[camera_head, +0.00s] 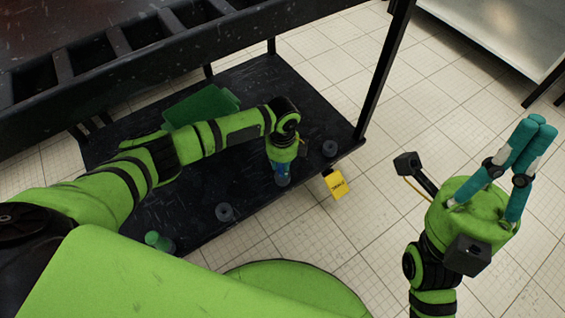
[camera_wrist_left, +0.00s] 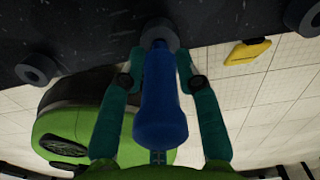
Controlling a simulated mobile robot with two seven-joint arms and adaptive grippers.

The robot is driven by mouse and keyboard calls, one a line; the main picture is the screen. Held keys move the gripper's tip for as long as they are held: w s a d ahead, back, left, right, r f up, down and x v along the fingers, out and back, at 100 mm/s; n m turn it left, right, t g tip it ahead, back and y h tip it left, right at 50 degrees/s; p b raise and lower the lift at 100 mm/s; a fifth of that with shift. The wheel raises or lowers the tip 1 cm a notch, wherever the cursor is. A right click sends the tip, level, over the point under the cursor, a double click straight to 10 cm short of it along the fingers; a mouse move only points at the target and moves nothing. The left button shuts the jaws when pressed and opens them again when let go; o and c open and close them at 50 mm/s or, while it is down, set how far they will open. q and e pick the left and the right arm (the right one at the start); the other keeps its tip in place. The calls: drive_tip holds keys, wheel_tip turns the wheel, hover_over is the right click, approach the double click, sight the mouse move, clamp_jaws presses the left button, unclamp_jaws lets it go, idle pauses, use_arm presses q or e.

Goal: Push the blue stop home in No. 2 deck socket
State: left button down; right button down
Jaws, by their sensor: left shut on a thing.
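My left gripper (camera_head: 283,170) reaches down to the lower deck (camera_head: 300,95) and is shut on the blue stop (camera_wrist_left: 160,115). In the head view the blue stop (camera_head: 282,178) shows only in part below the gripper. In the wrist view its far end meets the grey ring of the middle socket (camera_wrist_left: 160,34); how deep it sits is hidden. Another socket (camera_head: 224,211) lies to the left, and one (camera_head: 330,148) to the right. No socket numbers are readable. My right gripper (camera_head: 532,135) is raised over the floor at right; its finger gap is unclear.
A yellow tag (camera_head: 336,184) hangs at the deck's front edge. A green bin (camera_head: 203,106) stands at the back, and a green stop-like piece (camera_head: 156,241) at the near left. A dark upper frame (camera_head: 150,55) and its post (camera_head: 384,65) bound the space. Tiled floor lies in front.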

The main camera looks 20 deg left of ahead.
use_arm(q)
drive_tip(key=shift+f+b, duration=0.8)
drive_tip(key=shift+f, duration=0.6)
drive_tip(key=c, duration=0.8)
unclamp_jaws()
wheel_tip(320, 180, up, 12)
drive_tip(key=shift+r, duration=0.1)
